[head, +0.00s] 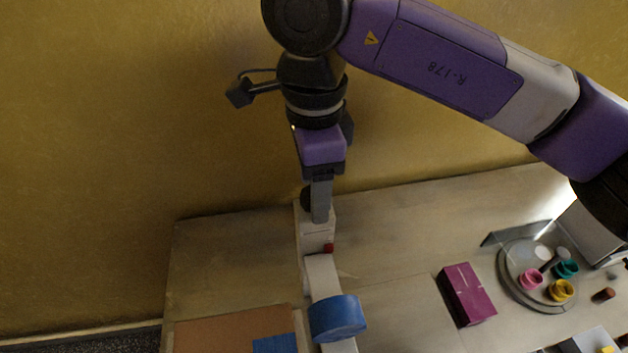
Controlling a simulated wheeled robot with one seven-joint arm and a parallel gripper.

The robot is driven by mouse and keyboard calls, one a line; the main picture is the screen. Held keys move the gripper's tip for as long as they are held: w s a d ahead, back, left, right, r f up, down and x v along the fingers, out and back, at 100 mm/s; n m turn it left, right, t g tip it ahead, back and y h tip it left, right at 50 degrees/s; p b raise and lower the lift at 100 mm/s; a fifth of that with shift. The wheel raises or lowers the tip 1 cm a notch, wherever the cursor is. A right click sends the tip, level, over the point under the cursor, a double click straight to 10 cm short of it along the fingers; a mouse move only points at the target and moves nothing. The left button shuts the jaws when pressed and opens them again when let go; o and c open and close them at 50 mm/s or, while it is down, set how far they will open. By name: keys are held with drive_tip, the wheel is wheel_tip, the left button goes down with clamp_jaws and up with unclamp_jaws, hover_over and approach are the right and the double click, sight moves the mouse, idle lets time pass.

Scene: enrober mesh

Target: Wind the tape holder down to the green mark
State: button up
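My gripper (321,215) points straight down at the back of the table. Its fingers show edge-on as one grey bar, so I cannot tell whether they are open or shut. They overlap a white upright device (318,237) in the picture; I cannot tell whether they touch it. A dark round part, perhaps a knob (306,198), shows just left of the fingers, partly hidden by them. A small red mark (329,247) is on the device. A blue roll-shaped part (337,318), possibly the tape holder, sits lower at the front. I see no green mark.
A magenta box (467,294) stands to the right. Beyond it a round clear tray (521,297) holds small pink, teal and yellow cups. A brown board (225,335) with a blue piece (274,344) lies front left. The table (235,255) is bare at back left.

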drive_tip(key=shift+c, duration=0.4)
clamp_jaws()
drive_tip(key=shift+f+m+b, duration=0.15)
drive_tip(key=shift+m+b, duration=0.25)
drive_tip(key=shift+b, duration=0.1)
